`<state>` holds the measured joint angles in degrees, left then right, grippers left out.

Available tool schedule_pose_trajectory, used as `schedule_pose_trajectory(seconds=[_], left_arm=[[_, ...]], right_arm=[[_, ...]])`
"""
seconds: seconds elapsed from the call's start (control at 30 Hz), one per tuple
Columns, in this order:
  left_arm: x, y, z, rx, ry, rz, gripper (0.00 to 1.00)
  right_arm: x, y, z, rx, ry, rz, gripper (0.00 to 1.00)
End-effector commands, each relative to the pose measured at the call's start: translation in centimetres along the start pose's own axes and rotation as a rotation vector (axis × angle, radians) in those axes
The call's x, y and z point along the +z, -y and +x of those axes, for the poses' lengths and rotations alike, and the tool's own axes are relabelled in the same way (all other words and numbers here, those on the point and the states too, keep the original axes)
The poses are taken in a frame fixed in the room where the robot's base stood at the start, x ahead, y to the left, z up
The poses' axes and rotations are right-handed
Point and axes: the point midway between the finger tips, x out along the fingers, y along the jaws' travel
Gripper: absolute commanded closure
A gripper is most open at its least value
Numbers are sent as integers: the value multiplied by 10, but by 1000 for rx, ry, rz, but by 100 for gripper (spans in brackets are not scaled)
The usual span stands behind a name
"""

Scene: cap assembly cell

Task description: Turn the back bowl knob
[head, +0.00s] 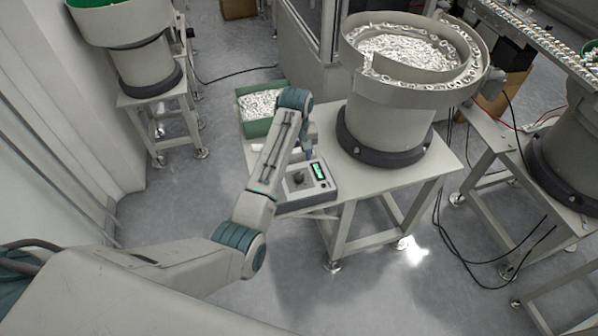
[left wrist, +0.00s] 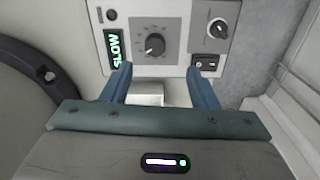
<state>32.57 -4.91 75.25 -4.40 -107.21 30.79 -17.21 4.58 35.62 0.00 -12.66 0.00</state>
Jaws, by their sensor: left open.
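A control box (head: 307,186) with a lit green display stands on the table beside the middle bowl feeder (head: 390,125). In the left wrist view, its panel (left wrist: 178,20) shows a round black dial knob (left wrist: 155,45) with a scale around it, and a display (left wrist: 115,48) reading SLOW. My left gripper (left wrist: 158,70) is open, its two blue fingers apart and empty. In that view the dial knob appears just beyond and between the fingertips; contact is not visible. In the head view my left arm reaches over the box and hides part of it. My right gripper is not in view.
The panel also has a smaller knob (left wrist: 217,28), a rocker switch (left wrist: 207,61) and a button (left wrist: 110,15). A green bin (head: 257,128) of metal parts sits behind my arm. Other bowl feeders stand at the left and right.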

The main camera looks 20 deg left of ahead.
Motion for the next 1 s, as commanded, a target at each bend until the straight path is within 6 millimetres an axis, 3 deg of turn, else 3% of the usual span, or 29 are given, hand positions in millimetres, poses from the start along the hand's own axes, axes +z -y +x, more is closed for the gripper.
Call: schedule_pose_trajectory(seconds=[0.1, 0.23, 0.7, 1.0], left_arm=[[-6, -8, -9, -5, 10, -12, 46], [-6, -9, -2, -8, 14, -15, 46], [-5, -8, 80, -7, 13, -14, 46], [-5, -8, 97, -5, 10, -14, 46]], right_arm=[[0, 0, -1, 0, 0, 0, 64], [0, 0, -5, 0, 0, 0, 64], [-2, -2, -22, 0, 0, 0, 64], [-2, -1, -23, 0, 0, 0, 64]])
